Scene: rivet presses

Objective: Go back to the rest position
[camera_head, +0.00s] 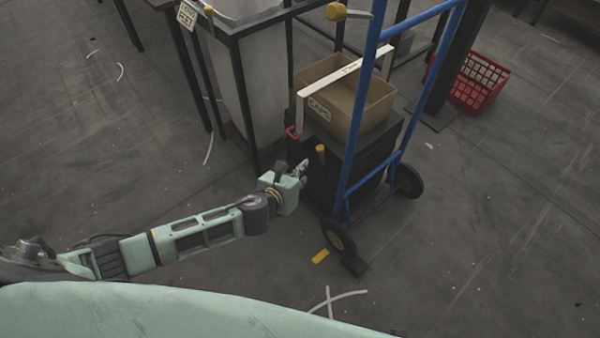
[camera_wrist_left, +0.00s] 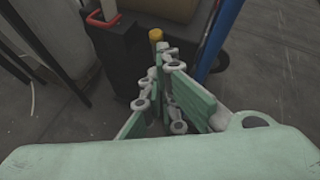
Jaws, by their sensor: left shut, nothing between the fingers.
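My left gripper (camera_head: 303,169) is at the end of my mint-green left arm, which reaches in from the left in the head view. It is shut and empty, close to the front of a black box (camera_head: 325,178) on a blue hand truck (camera_head: 362,110). In the left wrist view the gripper's fingers (camera_wrist_left: 166,52) are together, pointing towards a small yellow-topped knob (camera_wrist_left: 155,35). Whether the fingertips touch anything there cannot be told. My right gripper is not in view.
An open cardboard box (camera_head: 368,103) sits on the black box. A dark metal frame with a pale sack (camera_head: 255,85) stands left of the hand truck. A red crate (camera_head: 478,82) is at the upper right. A yellow piece (camera_head: 320,256) and pale strips (camera_head: 335,301) lie on the floor. Floor at right is mostly clear.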

